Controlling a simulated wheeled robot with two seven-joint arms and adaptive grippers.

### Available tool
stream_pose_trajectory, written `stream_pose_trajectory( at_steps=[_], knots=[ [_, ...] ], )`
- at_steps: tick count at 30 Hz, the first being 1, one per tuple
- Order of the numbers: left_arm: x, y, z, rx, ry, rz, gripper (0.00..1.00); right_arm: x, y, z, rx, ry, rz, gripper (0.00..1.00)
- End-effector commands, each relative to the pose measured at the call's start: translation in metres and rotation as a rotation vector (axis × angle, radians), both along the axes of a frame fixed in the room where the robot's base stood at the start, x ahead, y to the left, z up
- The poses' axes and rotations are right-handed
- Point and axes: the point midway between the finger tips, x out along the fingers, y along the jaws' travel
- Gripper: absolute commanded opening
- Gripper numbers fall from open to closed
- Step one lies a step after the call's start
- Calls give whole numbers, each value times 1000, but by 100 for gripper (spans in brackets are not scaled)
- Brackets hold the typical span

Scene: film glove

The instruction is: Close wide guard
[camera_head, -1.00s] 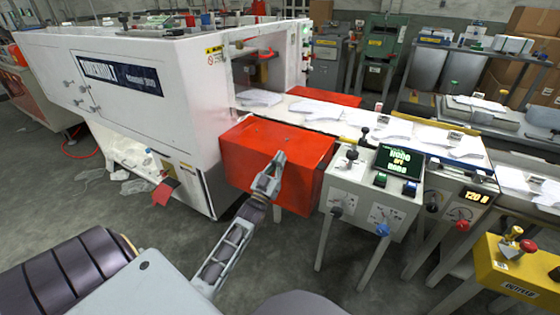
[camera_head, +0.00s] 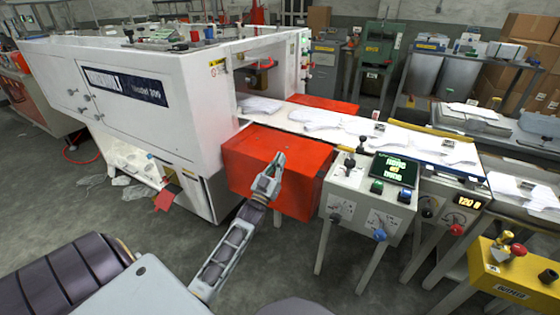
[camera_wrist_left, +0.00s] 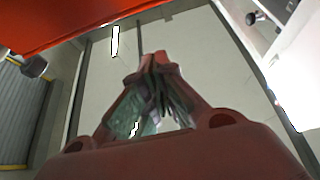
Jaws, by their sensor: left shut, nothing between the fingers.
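The likely wide guard is the red box-shaped cover (camera_head: 262,150) on the near side of the white machine's conveyor, below the belt. In the head view my left gripper (camera_head: 277,162) is in front of the red cover's near face, with its fingers pointing up. Its fingers are together and empty. Whether it touches the cover cannot be told. In the left wrist view the shut fingertips (camera_wrist_left: 160,62) show in the middle, and a red surface (camera_wrist_left: 75,18) spans the top left. My right gripper is not in view.
The white machine (camera_head: 130,90) stands at left. A control panel (camera_head: 375,195) with knobs and a green display stands right of the red cover. Gloves lie on the conveyor (camera_head: 395,138). A yellow box (camera_head: 510,270) is at lower right.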

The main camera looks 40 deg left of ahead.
Motion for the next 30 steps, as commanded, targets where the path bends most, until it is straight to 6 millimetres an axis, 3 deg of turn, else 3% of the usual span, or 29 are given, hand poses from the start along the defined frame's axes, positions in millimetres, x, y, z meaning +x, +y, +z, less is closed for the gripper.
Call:
stream_pose_trajectory(
  at_steps=[30],
  knots=[
    [-83, -9, -30, 0, 0, 0, 0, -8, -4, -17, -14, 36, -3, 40]
  ],
)
